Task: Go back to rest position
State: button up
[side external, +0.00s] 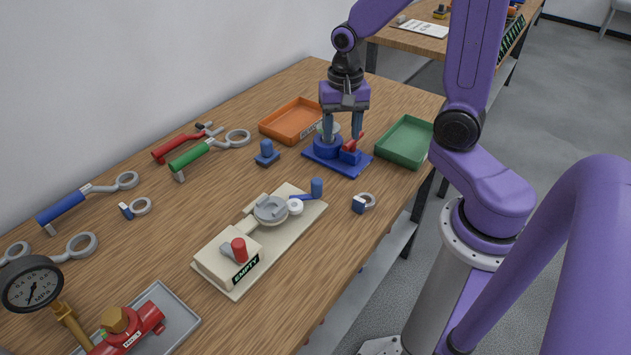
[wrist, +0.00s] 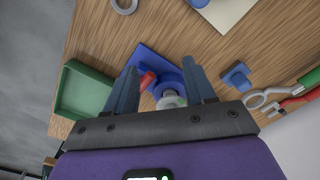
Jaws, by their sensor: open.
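My gripper (side external: 343,124) points down over the blue fixture (side external: 349,166) at the far part of the table. Its two fingers are apart, and in the wrist view my gripper (wrist: 163,88) is open on both sides of a pale round piece (wrist: 170,101) seated in the round blue holder. I cannot tell whether the fingers touch it. A small red part (side external: 354,142) stands on the fixture beside the right finger, and it also shows in the wrist view (wrist: 147,80).
An orange tray (side external: 291,121) is left of the fixture and a green tray (side external: 405,142) is right. A beige "EMPTY" fixture (side external: 262,239), a blue peg block (side external: 266,153), and several wrenches (side external: 208,151) lie nearer. A gauge (side external: 33,285) and grey tray (side external: 180,317) are at front left.

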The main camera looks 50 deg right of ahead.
jog(key=s+a+r+n, duration=0.2)
jog(key=s+a+n, duration=0.3)
jog(key=s+n, duration=0.3)
jog(key=s+a+r+n, duration=0.2)
jog(key=s+a+n, duration=0.2)
jog(key=s+n, duration=0.5)
jog(key=n, duration=0.4)
jog(key=shift+s+a+r, duration=0.25)
jog(key=shift+a, duration=0.1)
